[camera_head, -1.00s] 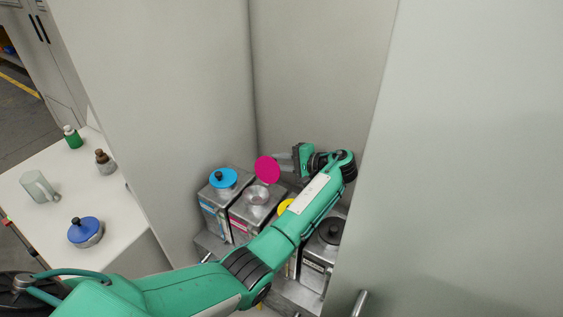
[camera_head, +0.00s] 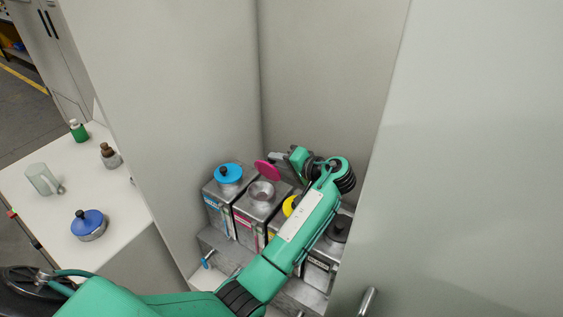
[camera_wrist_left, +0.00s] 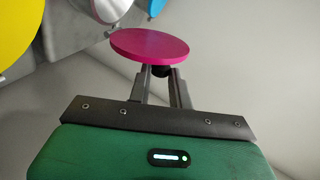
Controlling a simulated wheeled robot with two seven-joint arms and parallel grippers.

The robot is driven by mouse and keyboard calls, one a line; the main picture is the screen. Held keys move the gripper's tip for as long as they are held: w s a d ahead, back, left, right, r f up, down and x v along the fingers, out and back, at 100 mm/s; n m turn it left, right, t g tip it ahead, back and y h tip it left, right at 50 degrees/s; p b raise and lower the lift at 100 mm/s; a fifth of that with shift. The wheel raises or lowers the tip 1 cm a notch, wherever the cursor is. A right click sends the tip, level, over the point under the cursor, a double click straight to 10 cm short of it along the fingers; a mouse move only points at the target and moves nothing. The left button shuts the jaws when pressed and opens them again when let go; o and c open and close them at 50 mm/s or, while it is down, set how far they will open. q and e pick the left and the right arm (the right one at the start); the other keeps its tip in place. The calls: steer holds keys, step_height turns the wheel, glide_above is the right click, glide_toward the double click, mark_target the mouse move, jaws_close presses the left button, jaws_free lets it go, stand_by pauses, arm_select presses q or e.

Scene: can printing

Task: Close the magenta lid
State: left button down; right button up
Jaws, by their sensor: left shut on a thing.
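The magenta lid (camera_head: 267,170) is a round disc, tilted up behind the open mouth (camera_head: 262,190) of the ink tank (camera_head: 250,213) with the magenta label. My left gripper (camera_head: 279,164) reaches in behind the lid. In the left wrist view the magenta lid (camera_wrist_left: 149,46) lies right at the fingertips (camera_wrist_left: 163,72), which are closed around a dark knob under it. The open mouth also shows in the wrist view (camera_wrist_left: 112,8). My right gripper is in neither view.
A tank with a cyan lid (camera_head: 229,173) stands to the left. A yellow lid (camera_head: 291,206) and a black lid (camera_head: 339,228) are to the right, partly behind my arm. Tall cabinet walls (camera_head: 335,70) enclose the tanks. A white table (camera_head: 125,222) at left holds a blue-lidded pot (camera_head: 88,224).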

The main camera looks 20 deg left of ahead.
arm_select(q)
steer(key=shift+s, duration=0.1)
stand_by(0.4)
steer(key=c, duration=1.3)
jaws_free()
steer(key=shift+o, duration=0.2)
steer(key=b+v, duration=0.3)
steer(key=v, duration=0.4)
steer(key=shift+d, duration=0.25)
steer(key=shift+s, duration=0.15)
